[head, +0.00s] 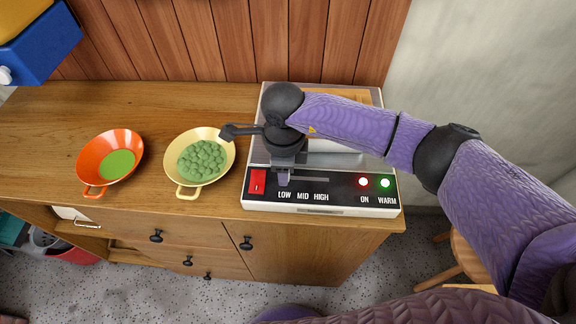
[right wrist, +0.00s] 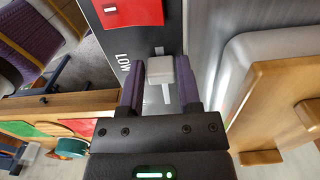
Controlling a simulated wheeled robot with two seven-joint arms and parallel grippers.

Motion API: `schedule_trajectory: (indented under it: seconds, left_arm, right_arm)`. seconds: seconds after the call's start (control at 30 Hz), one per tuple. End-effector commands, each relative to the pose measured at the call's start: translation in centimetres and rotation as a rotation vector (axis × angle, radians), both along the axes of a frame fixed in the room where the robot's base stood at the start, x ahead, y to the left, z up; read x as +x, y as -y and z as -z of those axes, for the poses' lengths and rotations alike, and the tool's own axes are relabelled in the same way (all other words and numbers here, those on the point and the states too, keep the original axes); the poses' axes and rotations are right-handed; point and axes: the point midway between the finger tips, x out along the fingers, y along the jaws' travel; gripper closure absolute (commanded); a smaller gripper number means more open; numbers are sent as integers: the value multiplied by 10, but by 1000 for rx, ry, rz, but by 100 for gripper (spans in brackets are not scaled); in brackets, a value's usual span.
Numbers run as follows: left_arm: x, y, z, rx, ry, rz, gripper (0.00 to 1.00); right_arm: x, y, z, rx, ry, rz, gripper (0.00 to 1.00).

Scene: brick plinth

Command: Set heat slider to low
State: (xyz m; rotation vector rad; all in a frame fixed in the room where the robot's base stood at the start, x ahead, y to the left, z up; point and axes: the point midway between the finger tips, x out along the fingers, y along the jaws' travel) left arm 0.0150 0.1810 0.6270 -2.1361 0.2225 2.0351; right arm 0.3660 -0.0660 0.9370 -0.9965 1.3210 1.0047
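The heat slider's pale knob (right wrist: 160,70) stands at the LOW end of its slot (head: 310,180) on the warmer's black front panel (head: 335,190). LOW, MID and HIGH are printed below the slot from left to right. My right gripper (head: 284,180) reaches down over the LOW end and hides most of the knob in the head view. In the right wrist view its two purple fingers (right wrist: 160,84) stand on either side of the knob, close to it. Whether they press on it is unclear. My left gripper is not in view.
A red switch (head: 257,181) is left of the slider. The red ON light (head: 363,182) and green WARM light (head: 385,183) look lit. A yellow pan (head: 226,165) with green balls and an orange pan (head: 88,153) with green contents stand left on the wooden counter (head: 40,185).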

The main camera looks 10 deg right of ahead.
Motion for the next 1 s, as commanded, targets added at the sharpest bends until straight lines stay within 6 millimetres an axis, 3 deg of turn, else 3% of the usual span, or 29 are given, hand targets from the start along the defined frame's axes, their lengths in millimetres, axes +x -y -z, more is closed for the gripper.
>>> schedule_trajectory:
  seconds: [0.03,0.13,0.43,0.8,1.0]
  left_arm:
    - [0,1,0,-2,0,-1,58]
    - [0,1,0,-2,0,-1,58]
    - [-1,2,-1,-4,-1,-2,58]
    - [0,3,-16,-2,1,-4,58]
    - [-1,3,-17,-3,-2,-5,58]
  right_arm:
    - [0,0,0,-1,0,0,45]
    - [0,1,0,-3,-1,0,26]
    - [0,1,-4,-4,0,1,26]
    - [1,1,-87,-4,2,0,26]
    - [0,1,-100,-4,-1,-1,26]
